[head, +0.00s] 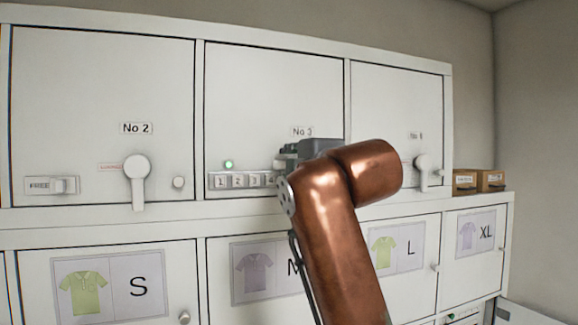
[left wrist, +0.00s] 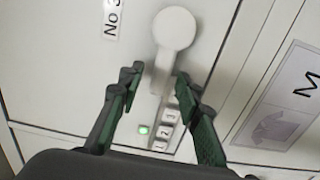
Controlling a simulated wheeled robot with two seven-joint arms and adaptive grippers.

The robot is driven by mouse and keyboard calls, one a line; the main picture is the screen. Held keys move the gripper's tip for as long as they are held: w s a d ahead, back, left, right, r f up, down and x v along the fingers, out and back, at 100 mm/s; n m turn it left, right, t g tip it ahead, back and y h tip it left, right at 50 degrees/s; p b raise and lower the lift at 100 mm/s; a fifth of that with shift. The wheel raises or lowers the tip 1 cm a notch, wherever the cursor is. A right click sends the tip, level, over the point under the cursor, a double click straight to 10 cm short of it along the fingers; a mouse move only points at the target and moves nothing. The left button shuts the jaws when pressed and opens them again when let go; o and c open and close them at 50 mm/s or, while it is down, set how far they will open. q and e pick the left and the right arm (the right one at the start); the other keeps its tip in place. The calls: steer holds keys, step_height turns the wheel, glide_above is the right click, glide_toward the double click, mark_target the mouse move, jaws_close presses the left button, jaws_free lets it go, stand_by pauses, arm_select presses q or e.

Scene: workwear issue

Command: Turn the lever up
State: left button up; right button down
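The lever (left wrist: 174,28) of the No 3 door is white, with a round hub and a flat handle. In the left wrist view its handle runs from the hub down toward my gripper, along the line of the number keys, so it lies about level on the door. In the head view my arm and gripper hide this lever. My left gripper (left wrist: 158,78) is open, its green-padded fingers on either side of the handle; the right-hand finger looks very near it. In the head view the gripper (head: 287,155) is in front of the No 3 door. My right gripper is not in view.
A number keypad (head: 238,181) with a lit green lamp (head: 228,164) is left of my gripper. The No 2 lever (head: 137,180) and another lever (head: 424,170) at right hang down. Sized shirt doors are below. Small brown boxes (head: 478,181) stand at right.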

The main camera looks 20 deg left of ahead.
arm_select(q)
steer(key=v, duration=1.2)
steer(key=shift+w, duration=0.1)
